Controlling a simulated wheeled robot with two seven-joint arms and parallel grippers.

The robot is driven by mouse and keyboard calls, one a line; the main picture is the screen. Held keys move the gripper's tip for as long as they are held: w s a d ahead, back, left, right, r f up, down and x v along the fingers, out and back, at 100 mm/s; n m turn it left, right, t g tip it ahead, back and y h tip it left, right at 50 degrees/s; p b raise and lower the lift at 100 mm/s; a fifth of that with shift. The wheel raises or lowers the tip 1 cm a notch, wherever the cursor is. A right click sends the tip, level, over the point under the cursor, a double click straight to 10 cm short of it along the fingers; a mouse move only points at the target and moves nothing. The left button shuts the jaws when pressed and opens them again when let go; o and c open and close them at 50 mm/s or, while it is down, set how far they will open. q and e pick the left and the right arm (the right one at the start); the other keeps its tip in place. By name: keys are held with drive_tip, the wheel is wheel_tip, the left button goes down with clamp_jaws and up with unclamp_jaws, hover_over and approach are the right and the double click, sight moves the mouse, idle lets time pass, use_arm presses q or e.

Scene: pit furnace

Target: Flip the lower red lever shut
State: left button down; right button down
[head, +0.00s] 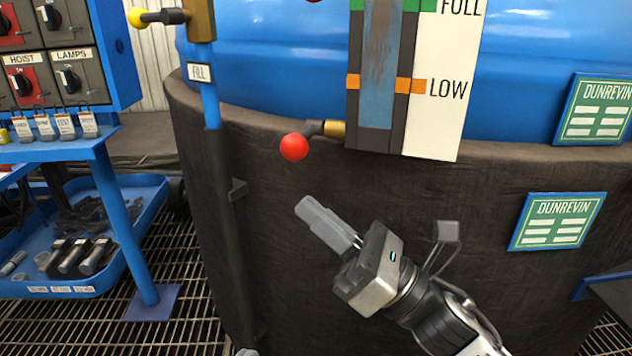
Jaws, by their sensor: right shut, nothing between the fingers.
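The lower red lever (294,147) has a round red ball on a short dark arm. The arm joins a brass fitting at the bottom left of the level gauge (377,65), and the ball points left and slightly down. My right gripper (306,208) is shut and empty. In the picture it is below the ball, apart from it, with its fingers pointing up and left. At the top edge, only a sliver of another red ball (313,1) shows.
The gauge has a white FULL/LOW plate (434,110) and stands against the blue tank (270,70) with its dark lower wrap. A blue FILL pipe (209,100) with a yellow-knobbed lever (138,17) stands to the left. Blue shelving (140,230) and a switch panel are further left.

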sight(305, 136)
use_arm(q)
drive_tip(key=shift+f, duration=0.4)
use_arm(e)
drive_tip(key=r, duration=0.2)
drive_tip(key=w+r, duration=0.1)
drive_tip(key=shift+a+r, duration=0.2)
drive_tip(key=shift+r, duration=0.2)
use_arm(q)
drive_tip(key=shift+s, duration=0.1)
